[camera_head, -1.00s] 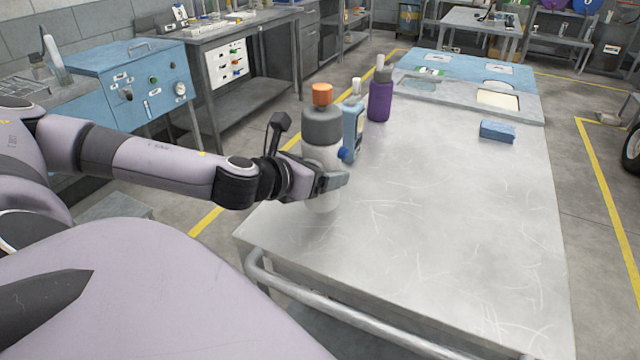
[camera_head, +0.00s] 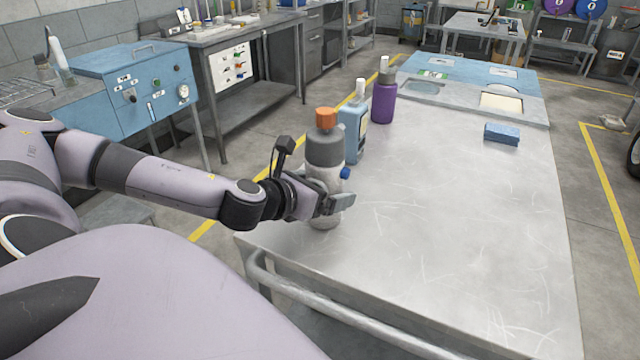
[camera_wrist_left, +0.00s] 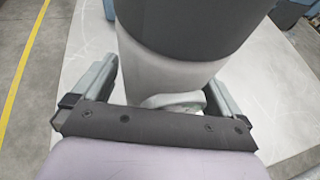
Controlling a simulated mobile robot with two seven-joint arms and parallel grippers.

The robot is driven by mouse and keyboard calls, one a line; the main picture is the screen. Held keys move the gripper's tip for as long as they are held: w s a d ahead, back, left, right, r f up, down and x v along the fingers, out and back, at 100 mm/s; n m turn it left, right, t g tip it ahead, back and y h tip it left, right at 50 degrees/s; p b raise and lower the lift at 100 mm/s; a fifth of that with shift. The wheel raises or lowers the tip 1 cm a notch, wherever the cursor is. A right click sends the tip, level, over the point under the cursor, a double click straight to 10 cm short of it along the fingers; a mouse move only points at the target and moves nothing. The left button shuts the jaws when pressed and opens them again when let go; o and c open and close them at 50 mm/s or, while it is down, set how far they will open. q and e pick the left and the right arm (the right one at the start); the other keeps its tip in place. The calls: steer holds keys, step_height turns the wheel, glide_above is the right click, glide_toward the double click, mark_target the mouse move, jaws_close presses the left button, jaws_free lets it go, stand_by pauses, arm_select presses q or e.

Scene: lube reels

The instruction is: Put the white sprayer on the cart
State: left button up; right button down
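The white sprayer (camera_head: 325,178) has a white body, a grey upper part, an orange cap and a blue knob. It is upright over the near left part of the cart's metal top (camera_head: 440,240). I cannot tell whether its base touches the top. My left gripper (camera_head: 338,204) is shut on the sprayer's lower body, with one finger on each side. The sprayer (camera_wrist_left: 170,75) fills the middle of the left wrist view, between the fingers. My right gripper is not in view.
A light blue bottle (camera_head: 353,135) stands just behind the sprayer, and a purple bottle (camera_head: 383,100) stands farther back. A blue sponge-like block (camera_head: 501,133) lies at the right. The cart's middle and front are clear. A blue control box (camera_head: 130,85) is at the left.

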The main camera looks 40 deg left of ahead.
arm_select(q)
steer(key=shift+r, duration=0.15)
steer(key=p+v, duration=0.4)
steer(key=v, duration=0.8)
stand_by(0.6)
